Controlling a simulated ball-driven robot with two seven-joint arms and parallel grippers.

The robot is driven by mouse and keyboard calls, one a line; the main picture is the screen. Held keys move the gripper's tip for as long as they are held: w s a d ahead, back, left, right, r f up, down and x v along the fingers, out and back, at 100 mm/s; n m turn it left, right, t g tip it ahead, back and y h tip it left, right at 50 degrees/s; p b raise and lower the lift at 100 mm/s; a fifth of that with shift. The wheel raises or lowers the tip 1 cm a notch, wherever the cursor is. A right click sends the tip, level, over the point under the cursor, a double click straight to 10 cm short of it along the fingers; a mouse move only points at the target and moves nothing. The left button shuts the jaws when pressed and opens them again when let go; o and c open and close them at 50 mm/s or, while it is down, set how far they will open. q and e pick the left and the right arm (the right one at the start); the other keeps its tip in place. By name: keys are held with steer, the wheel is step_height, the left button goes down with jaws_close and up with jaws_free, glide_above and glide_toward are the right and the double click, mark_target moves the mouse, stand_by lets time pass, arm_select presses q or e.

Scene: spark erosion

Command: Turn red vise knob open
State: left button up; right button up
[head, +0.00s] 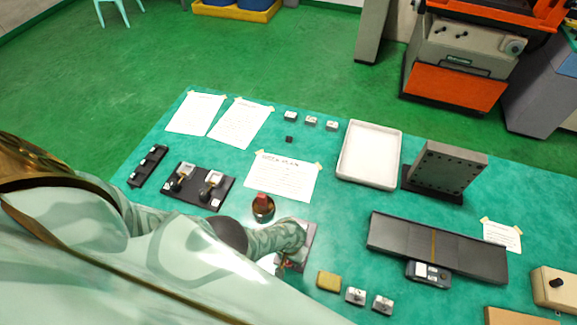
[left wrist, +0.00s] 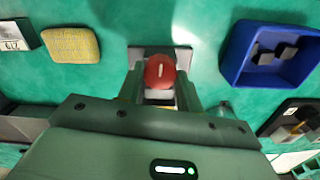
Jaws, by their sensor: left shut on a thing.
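The red vise knob (left wrist: 160,70) is round with a pale line on top and shows in the left wrist view. It sits in front of a grey vise plate (left wrist: 150,53). My left gripper (left wrist: 160,88) is shut on the knob, with one finger on each side of it. In the head view my left arm covers the knob and most of the vise, and only part of the grey plate (head: 309,238) shows beside the wrist. My right gripper is in neither view.
A yellow pad (head: 329,281) and small metal blocks (head: 355,296) lie right of the vise. A blue bin (left wrist: 232,66) is close by in the wrist view. A white tray (head: 346,174) stands farther back.

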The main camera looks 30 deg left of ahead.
arm_select(q)
steer(key=shift+n, duration=0.4)
steer(key=o, duration=1)
steer(key=shift+r, duration=0.1)
